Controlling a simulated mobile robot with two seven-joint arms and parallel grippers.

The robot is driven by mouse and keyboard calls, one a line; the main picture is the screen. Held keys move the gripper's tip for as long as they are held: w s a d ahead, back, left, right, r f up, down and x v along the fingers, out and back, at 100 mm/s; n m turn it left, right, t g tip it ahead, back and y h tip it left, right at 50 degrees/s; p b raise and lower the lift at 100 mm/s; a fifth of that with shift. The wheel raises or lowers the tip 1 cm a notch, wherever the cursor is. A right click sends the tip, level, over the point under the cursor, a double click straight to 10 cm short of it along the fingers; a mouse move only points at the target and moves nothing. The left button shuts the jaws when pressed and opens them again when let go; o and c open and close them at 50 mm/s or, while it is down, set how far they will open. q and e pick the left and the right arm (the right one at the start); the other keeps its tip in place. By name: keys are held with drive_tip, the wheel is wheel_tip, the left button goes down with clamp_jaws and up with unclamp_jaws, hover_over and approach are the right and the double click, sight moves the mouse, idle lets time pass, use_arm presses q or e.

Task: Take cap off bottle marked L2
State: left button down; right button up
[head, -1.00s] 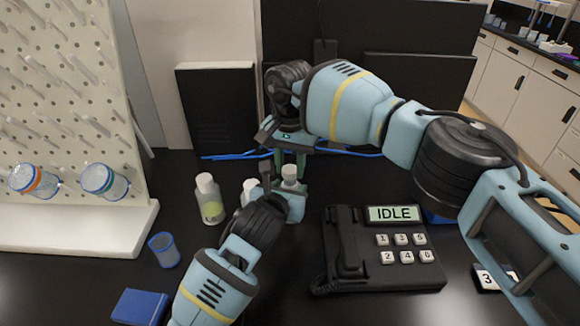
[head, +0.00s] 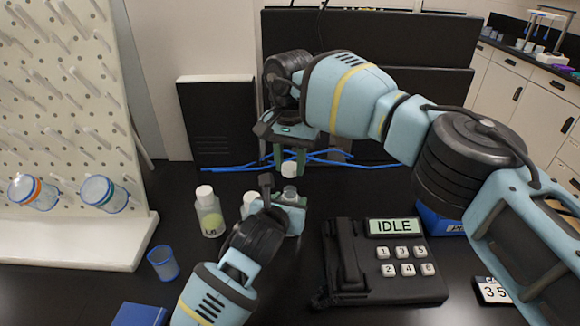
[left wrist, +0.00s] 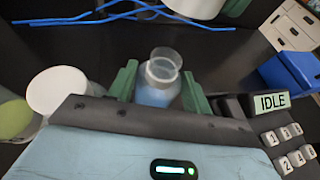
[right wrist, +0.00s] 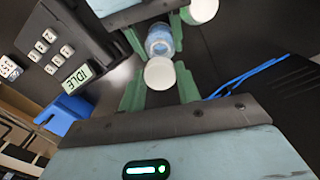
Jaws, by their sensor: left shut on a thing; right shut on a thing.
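A clear bottle with pale blue contents (head: 290,196) stands uncapped, its open mouth facing up. It also shows in the left wrist view (left wrist: 160,88) and the right wrist view (right wrist: 160,40). My left gripper (head: 284,203) is shut on this bottle; its green fingers flank it in the left wrist view (left wrist: 160,86). My right gripper (head: 290,160) is shut on a white cap (head: 289,170), held just above the open mouth with a gap between. The cap shows between the fingers in the right wrist view (right wrist: 159,73). The held bottle's label cannot be read.
A white-capped bottle with yellow-green contents (head: 209,214) stands left, and another white-capped bottle (head: 249,200) is close beside my left gripper. A phone-like device reading IDLE (head: 385,265) stands right. A blue-rimmed cup (head: 163,263) and a pegboard (head: 70,130) are left. Blue cables (head: 220,168) lie behind.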

use_arm(q)
drive_tip(key=c, duration=0.6)
unclamp_jaws()
drive_tip(key=shift+o, duration=0.2)
drive_tip(key=v, duration=1.2)
